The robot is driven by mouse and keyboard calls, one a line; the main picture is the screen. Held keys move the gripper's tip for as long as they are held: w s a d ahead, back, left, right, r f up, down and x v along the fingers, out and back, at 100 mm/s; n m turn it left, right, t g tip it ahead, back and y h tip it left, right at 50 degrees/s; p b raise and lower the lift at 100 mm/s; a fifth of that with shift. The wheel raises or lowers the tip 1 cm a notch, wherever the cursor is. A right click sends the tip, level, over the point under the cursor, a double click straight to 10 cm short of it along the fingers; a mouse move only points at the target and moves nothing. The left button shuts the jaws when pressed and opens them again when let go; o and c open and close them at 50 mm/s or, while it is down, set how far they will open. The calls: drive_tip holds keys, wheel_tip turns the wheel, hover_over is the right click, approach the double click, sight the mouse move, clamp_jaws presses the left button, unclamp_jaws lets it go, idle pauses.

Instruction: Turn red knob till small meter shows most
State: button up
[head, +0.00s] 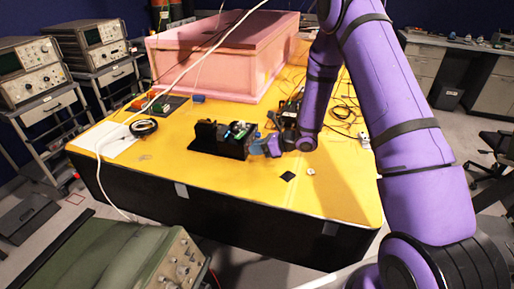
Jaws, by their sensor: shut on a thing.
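A black apparatus (217,146) with an upright block at its left end and a small greenish-white part (240,129) on top stands on the yellow table. My gripper (262,147) is at the right end of this apparatus, reaching in from the right, and is shut on a small part there, apparently the red knob. The knob itself is hidden by the fingers or too small to make out. I cannot pick out the small meter's face or its reading.
The yellow table (325,190) has clear room in front, with a small black square (288,176) there. A pink foam enclosure (205,68) stands behind. Cables and dark electronics (290,110) lie behind my gripper. A white cable crosses the left side.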

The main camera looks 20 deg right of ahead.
drive_tip(key=n+t, duration=0.1)
drive_tip(key=n+t+h, duration=0.1)
drive_tip(key=n, duration=0.1)
drive_tip(key=shift+s+a+n+h, duration=0.1)
drive_tip(key=shift+s+n+h, duration=0.05)
drive_tip(key=shift+n+h, duration=0.15)
drive_tip(key=shift+s+f+n+t+h, duration=0.1)
drive_tip(key=shift+n+t+h, duration=0.3)
drive_tip(key=shift+n+t, duration=0.9)
drive_tip(key=shift+n, duration=0.3)
drive_tip(key=o, duration=0.9)
drive_tip(key=shift+o, duration=0.2)
drive_tip(key=v, duration=1)
drive_tip(key=shift+s+d+r, duration=0.25)
